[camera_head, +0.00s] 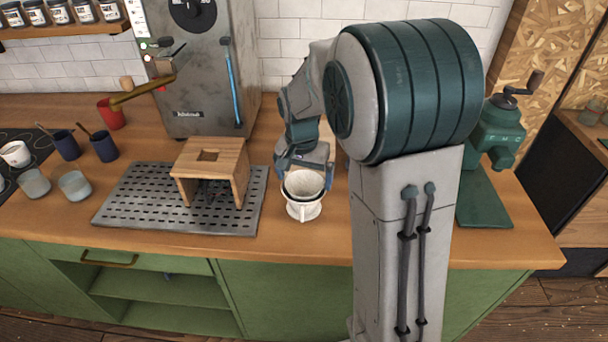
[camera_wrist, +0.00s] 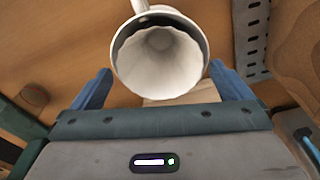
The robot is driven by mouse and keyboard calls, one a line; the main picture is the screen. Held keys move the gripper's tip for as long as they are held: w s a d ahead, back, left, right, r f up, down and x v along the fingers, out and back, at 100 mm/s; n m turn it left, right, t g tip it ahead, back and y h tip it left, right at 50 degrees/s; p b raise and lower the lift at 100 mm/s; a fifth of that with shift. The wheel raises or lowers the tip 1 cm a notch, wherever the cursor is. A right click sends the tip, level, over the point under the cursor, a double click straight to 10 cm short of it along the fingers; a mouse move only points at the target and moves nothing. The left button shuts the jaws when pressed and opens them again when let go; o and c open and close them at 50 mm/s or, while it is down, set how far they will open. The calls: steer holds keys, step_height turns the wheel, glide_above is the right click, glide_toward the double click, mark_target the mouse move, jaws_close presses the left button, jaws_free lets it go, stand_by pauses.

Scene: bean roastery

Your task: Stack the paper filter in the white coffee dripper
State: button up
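The white coffee dripper (camera_head: 304,212) stands upright on the wooden counter, just right of the perforated tray; its rim and handle show in the wrist view (camera_wrist: 142,5). The white pleated paper filter (camera_head: 303,183) sits inside the dripper's mouth, and its open cone faces the camera in the wrist view (camera_wrist: 160,58). A dark band shows between filter and dripper rim. My gripper (camera_head: 306,168) is just behind and above the dripper. In the wrist view its blue fingers (camera_wrist: 160,74) are wide apart, with space on both sides of the filter; nothing is held.
A wooden stand (camera_head: 212,158) is on the perforated metal tray (camera_head: 130,205), left of the dripper. A grey machine (camera_head: 200,75) stands behind. A green grinder (camera_head: 496,135) is at the right. Cups sit far left. A narrow counter strip is clear in front.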

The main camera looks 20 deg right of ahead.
steer(key=shift+r+p, duration=0.45)
steer(key=shift+r, duration=0.1)
step_height(320, 180, up, 11)
steer(key=s+f+n+t, duration=0.1)
steer(key=s+f+n, duration=0.1)
steer(key=s, duration=0.8)
steer(key=s+f+n+t, duration=0.1)
steer(key=s+n, duration=0.3)
steer(key=s, duration=0.7)
steer(key=shift+f+n+y, duration=0.3)
steer(key=shift+f+y, duration=0.1)
steer(key=shift+f, duration=0.5)
steer(key=shift+s+a, duration=0.1)
steer(key=shift+c, duration=0.3)
